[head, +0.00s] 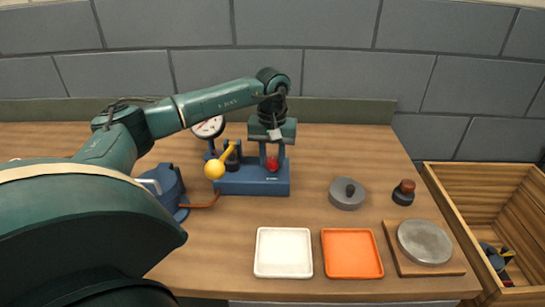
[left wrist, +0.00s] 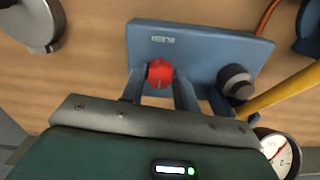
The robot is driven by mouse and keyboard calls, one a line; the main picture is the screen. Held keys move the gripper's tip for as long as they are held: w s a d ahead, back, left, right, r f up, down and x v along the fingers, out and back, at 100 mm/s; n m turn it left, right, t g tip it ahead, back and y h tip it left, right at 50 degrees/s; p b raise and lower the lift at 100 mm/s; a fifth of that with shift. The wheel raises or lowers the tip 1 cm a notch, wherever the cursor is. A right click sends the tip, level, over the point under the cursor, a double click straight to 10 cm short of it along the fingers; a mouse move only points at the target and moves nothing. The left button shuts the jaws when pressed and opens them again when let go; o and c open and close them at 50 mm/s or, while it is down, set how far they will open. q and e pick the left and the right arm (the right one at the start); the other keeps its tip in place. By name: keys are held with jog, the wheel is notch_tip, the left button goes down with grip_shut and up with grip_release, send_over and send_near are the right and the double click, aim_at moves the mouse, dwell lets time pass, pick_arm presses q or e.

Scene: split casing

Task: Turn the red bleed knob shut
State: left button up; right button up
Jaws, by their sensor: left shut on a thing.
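The red bleed knob (head: 272,164) sits on the blue pump block (head: 240,183) near the back middle of the table. My left gripper (head: 272,153) reaches down over it from above. In the left wrist view, the red knob (left wrist: 160,73) lies between the two fingers of my left gripper (left wrist: 159,86), which is shut on it. The knob's sides are partly hidden by the fingers. The knob's turn angle cannot be told. My right gripper is out of view.
A lever with a yellow ball (head: 214,170) and a pressure gauge (head: 208,127) stand left of the knob. A white tray (head: 284,272), an orange tray (head: 381,262), a grey lidded disc (head: 347,194) and a wooden crate (head: 448,205) are further off.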

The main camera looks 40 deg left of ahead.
aim_at(272, 160)
pick_arm(q)
jog(key=shift+m, duration=0.3)
jog(key=o, duration=1)
jog(key=shift+c, duration=0.2)
jog(key=shift+r, duration=0.1)
notch_tip(272, 160, up, 13)
dwell(0.5)
